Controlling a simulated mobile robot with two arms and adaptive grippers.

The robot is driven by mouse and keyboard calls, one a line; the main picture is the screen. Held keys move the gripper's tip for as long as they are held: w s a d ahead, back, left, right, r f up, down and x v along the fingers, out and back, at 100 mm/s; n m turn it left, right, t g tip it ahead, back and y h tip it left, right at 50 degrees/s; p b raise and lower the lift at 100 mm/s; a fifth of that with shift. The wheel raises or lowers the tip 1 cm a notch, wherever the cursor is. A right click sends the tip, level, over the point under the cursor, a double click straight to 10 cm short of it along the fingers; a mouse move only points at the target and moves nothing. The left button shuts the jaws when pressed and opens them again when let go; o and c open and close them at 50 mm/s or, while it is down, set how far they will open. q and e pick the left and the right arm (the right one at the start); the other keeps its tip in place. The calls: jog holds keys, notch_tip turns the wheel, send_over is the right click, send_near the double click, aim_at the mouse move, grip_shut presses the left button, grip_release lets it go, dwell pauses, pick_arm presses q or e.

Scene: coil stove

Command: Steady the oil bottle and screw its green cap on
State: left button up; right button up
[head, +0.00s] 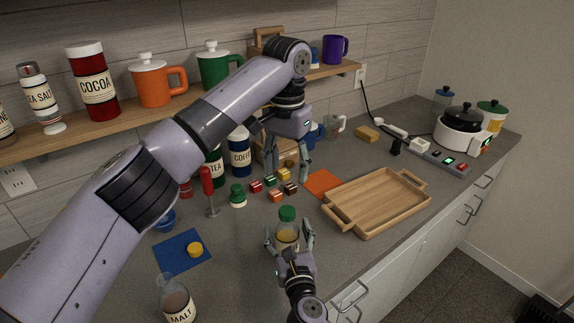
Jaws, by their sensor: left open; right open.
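The oil bottle (287,232), clear with yellow oil inside, stands upright near the front of the counter. Its green cap (287,213) sits on top of the neck; I cannot tell how tightly. My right gripper (288,230) is open, with one finger on each side of the bottle; its palm hides the lower part. I cannot tell whether the fingers touch the glass.
Several small coloured blocks (275,195) lie behind the bottle. A wooden tray (345,220) is at right. A small green-topped container (237,196), a red-handled tool (207,185) and a blue mat (170,256) are at left. A malt jar (177,300) stands at the front left.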

jog(key=s, duration=0.4)
jog(key=s+d, duration=0.1)
jog(key=s, duration=0.3)
jog(key=s+d, duration=0.1)
jog(key=s, duration=0.3)
